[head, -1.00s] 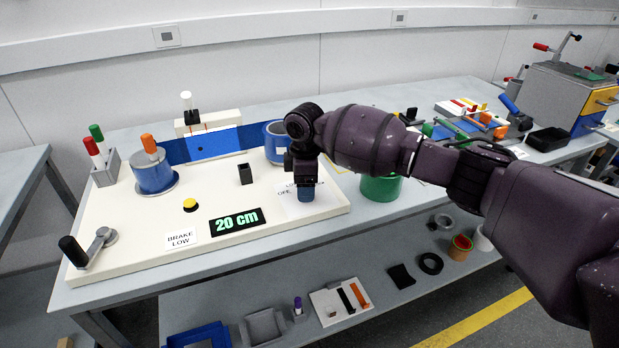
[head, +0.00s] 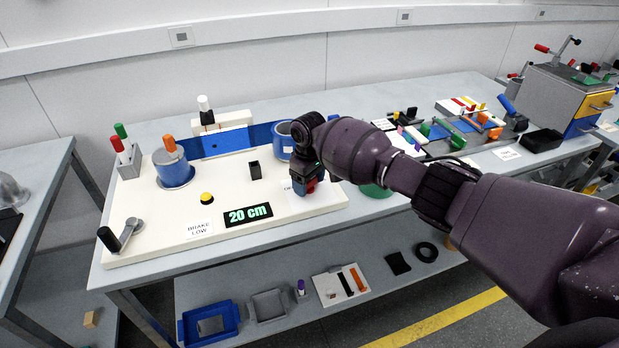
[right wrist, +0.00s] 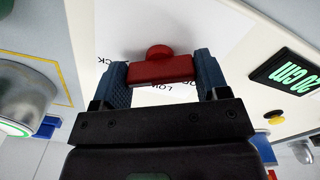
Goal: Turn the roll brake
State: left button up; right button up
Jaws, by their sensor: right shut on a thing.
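The red brake knob (right wrist: 162,70) is a bar with a round hub on a white label plate. It sits between the two blue fingers of my right gripper (right wrist: 162,78), which is shut on it. In the head view my right gripper (head: 309,186) is low over the right part of the cream board (head: 225,185), with a bit of red showing at the fingers. The label "LOW" partly shows by the knob in the wrist view. A sign reading "BRAKE LOW" (head: 199,229) lies at the board's front. My left gripper is not in view.
A display reading "20 cm" (head: 248,215), a yellow button (head: 207,198) and a black-handled crank (head: 122,236) are on the board. Blue rolls (head: 173,169) stand behind with a blue web (head: 228,143) between them. A green bin (head: 376,190) is partly hidden by my arm.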

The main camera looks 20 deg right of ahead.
dwell(0.3)
jog(key=o, duration=0.9)
jog(key=shift+o, duration=0.2)
jog(key=shift+r, duration=0.1)
notch_tip(320, 180, up, 11)
jog(key=p, duration=0.1)
